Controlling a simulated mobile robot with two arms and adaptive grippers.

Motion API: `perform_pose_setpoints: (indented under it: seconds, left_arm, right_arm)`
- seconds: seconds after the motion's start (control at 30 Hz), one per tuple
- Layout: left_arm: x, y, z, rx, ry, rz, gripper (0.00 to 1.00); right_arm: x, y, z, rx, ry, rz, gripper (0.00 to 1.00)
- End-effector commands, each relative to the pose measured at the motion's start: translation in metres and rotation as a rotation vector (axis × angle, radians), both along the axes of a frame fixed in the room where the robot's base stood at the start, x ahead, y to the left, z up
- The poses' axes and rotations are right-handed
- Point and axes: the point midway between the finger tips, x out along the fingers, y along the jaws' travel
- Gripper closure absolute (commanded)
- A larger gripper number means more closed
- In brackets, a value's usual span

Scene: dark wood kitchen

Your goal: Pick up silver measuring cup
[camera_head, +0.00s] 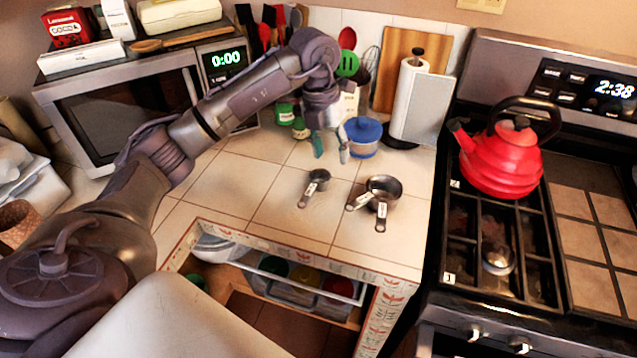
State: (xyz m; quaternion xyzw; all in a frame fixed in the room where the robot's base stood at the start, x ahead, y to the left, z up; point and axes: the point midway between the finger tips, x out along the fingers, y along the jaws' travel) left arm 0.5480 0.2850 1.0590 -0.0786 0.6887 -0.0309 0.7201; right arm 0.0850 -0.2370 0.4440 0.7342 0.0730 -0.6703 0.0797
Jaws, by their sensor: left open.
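A small silver measuring cup (317,180) lies on the tiled counter, its handle pointing toward the front left. To its right is a larger silver measuring cup (386,187), with two labelled handles showing there; I cannot tell whether a second cup is nested in it. My left gripper (331,148) is open and points down, behind the small cup in the picture. Nothing shows between its fingers. It appears to be above the counter, but its exact height is hard to tell. My right gripper is not in view.
Green-lidded jars (286,110) and a microwave (130,105) are left. A red kettle (500,158) sits on the stove. The front counter tiles are clear.

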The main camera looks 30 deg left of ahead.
Motion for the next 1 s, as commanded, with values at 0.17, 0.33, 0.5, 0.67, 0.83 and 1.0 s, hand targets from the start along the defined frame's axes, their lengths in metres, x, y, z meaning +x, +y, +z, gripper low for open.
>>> perform_pose_setpoints:
  seconds: [0.17,0.33,0.5,0.67,0.83,1.0]
  left_arm:
    - [-0.006,0.044,0.013,0.147,0.054,0.084,0.48]
    - [-0.008,0.046,-0.011,0.156,0.064,0.087,0.48]
    - [-0.008,0.045,-0.045,0.153,0.063,0.085,0.48]
    - [-0.007,0.044,-0.065,0.151,0.060,0.084,0.48]
    - [-0.008,0.043,-0.075,0.151,0.060,0.083,0.48]
    - [-0.010,0.041,-0.100,0.150,0.063,0.084,0.48]
  right_arm:
    - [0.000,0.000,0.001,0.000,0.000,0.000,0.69]
    - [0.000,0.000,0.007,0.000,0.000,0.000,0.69]
    - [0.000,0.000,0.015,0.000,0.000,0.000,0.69]
    - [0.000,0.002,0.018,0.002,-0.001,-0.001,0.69]
    - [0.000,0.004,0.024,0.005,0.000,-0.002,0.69]
    - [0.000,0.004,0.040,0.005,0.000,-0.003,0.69]
